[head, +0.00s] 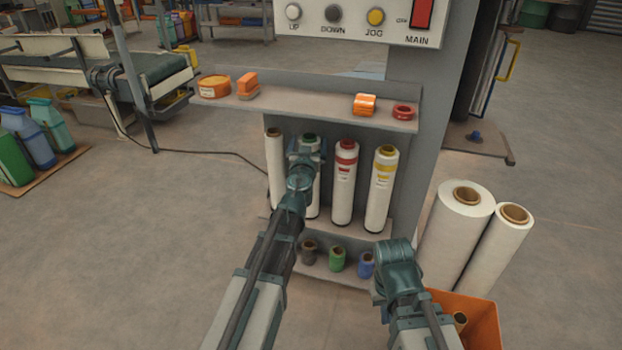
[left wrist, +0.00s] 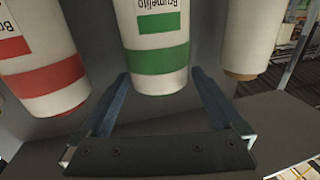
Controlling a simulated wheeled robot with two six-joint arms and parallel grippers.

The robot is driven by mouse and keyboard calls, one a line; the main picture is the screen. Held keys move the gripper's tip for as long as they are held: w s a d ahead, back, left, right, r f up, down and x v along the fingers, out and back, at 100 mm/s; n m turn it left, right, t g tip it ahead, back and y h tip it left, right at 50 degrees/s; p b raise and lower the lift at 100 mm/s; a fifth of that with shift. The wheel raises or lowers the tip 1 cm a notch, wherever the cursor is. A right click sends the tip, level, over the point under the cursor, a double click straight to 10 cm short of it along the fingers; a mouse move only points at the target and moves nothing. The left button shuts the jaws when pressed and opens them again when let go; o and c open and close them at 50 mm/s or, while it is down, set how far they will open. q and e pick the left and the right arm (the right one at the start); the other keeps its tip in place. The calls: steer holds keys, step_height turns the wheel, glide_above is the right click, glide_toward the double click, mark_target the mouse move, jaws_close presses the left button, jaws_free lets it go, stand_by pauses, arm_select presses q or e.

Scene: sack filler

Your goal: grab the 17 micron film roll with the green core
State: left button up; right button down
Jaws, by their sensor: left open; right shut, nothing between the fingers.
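The white film roll with the green core (head: 313,190) stands second from left in the rack, partly hidden behind my left gripper (head: 306,148). In the left wrist view, which is upside down, this roll (left wrist: 155,45) shows a green label and green band. My left gripper (left wrist: 160,88) is open, its two dark fingers on either side of the roll's banded end; contact is not clear. My right gripper (head: 394,252) is shut and empty, low in front of the rack's right side. The microns print is not readable.
Beside it stand a plain roll (head: 274,165), a red-banded roll (head: 344,185) and a yellow-banded roll (head: 381,190). A shelf (head: 320,111) with tape rolls overhangs them. Small spools (head: 337,260) sit below. Large rolls (head: 455,230) and an orange bin (head: 482,322) stand right.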

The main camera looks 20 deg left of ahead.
arm_select(q)
steer(key=shift+w+a, duration=0.1)
steer(key=shift+w, duration=0.65)
steer(key=shift+c, duration=0.2)
jaws_close()
